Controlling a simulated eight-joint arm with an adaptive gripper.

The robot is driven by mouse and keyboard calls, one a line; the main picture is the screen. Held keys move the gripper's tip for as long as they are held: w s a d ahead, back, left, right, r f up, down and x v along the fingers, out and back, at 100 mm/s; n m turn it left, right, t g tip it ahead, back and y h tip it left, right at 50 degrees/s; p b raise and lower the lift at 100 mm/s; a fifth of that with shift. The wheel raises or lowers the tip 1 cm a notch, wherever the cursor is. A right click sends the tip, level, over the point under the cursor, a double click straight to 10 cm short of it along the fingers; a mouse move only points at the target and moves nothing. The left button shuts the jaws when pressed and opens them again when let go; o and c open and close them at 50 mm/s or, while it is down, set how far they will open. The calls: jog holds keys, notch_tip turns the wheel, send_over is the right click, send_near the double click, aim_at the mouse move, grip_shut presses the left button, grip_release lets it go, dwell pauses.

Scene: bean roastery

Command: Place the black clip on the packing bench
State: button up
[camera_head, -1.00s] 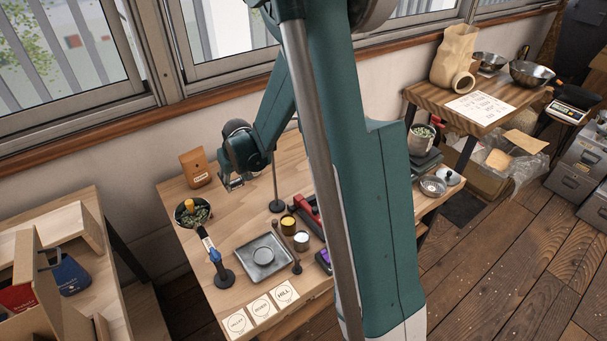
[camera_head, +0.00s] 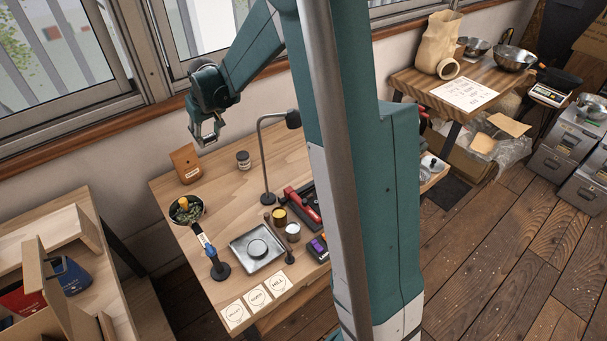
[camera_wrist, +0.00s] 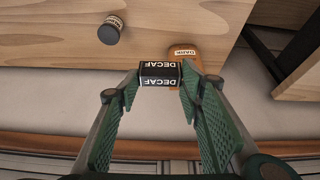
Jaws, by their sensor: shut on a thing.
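My gripper (camera_head: 207,140) is raised above the back left of the middle wooden table (camera_head: 215,175). In the wrist view, my gripper (camera_wrist: 160,76) is shut on a small black block with white DECAF lettering (camera_wrist: 160,74), which appears to be the black clip. It is clear of the table. No bench is labelled as the packing bench; a wooden bench (camera_head: 103,282) with cartons stands at the left.
A brown bag (camera_head: 186,164) labelled DARK in the wrist view (camera_wrist: 183,53) and a dark jar (camera_head: 243,160) stand near the table's back edge. A gap separates the table and left bench.

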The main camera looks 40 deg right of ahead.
jog(key=s+d+m+h, duration=0.1)
jog(key=d+m+h, duration=0.4)
jog(key=d, duration=1.9)
jog(key=s+d+f+m+g+b, duration=0.15)
jog(key=s+d+m, duration=0.35)
jog(key=d, duration=0.7)
jog(key=s+d+m+g+b, duration=0.15)
jog(key=s+d+m, duration=0.4)
jog(key=d, duration=0.65)
jog(key=s+a+f+n+t+y, duration=0.1)
jog(key=s+a+f+n, duration=0.4)
jog(key=s+a, duration=0.5)
jog(key=s+a+f+n+t+y+b, duration=0.1)
jog(key=s+a+f+n+y, duration=0.1)
jog(key=s+a+f+n, duration=0.3)
jog(key=s+a+f, duration=0.4)
jog(key=s, duration=0.2)
jog(key=shift+a+n+t, duration=0.3)
jog(key=shift+a+n, duration=0.05)
jog(key=shift+f, duration=0.1)
jog(key=b, duration=0.2)
send_near(301, 179)
jog(key=s, duration=0.1)
jog(key=s+f, duration=0.1)
jog(key=shift+s+d+f, duration=0.25)
jog(key=shift+d, duration=0.1)
